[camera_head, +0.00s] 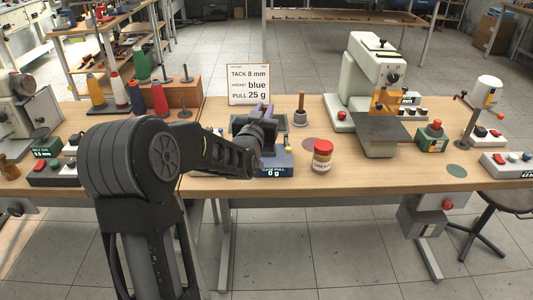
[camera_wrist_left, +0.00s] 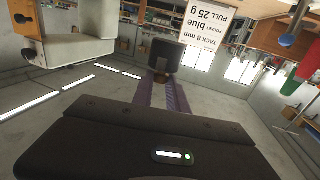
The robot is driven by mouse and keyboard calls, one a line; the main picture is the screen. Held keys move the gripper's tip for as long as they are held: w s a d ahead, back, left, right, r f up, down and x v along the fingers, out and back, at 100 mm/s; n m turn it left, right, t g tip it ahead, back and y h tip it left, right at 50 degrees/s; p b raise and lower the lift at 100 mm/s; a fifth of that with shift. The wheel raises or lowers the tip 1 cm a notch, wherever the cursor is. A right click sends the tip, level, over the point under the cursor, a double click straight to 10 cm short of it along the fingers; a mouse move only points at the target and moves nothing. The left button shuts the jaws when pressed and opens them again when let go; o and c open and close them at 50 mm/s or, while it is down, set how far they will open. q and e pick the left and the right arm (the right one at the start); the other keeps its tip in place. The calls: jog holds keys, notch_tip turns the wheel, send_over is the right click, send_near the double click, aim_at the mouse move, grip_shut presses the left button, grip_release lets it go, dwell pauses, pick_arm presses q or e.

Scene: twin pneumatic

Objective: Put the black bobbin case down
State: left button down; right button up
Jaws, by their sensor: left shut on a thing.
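My left arm reaches over the table, and my left gripper (camera_head: 263,112) is above the blue-grey gauge box. In the wrist view its purple fingers (camera_wrist_left: 164,92) are shut on a dark, squarish thing, which I take to be the black bobbin case (camera_wrist_left: 164,53). In the head view the arm and gripper mostly hide the case. The gauge box (camera_head: 277,171) shows "0 g" on its front, and part of its label and its top are covered by my wrist. My right gripper is in neither view.
A sign (camera_head: 249,85) reads "TACK 8 mm, POCKET blue, PULL 25 g". A red-lidded jar (camera_head: 322,156) stands right of the gauge box. A wooden-handled tool (camera_head: 300,110) stands behind. A white sewing machine (camera_head: 375,75) is farther right. Thread cones (camera_head: 118,92) stand left.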

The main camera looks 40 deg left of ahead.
pick_arm(q)
jog(key=shift+f, duration=0.1)
jog(key=shift+d+f, duration=0.1)
jog(key=shift+f, duration=2.4)
jog(key=shift+f, duration=0.15)
jog(key=shift+f+b, duration=0.35)
jog(key=shift+f, duration=1.8)
jog(key=shift+f, duration=0.1)
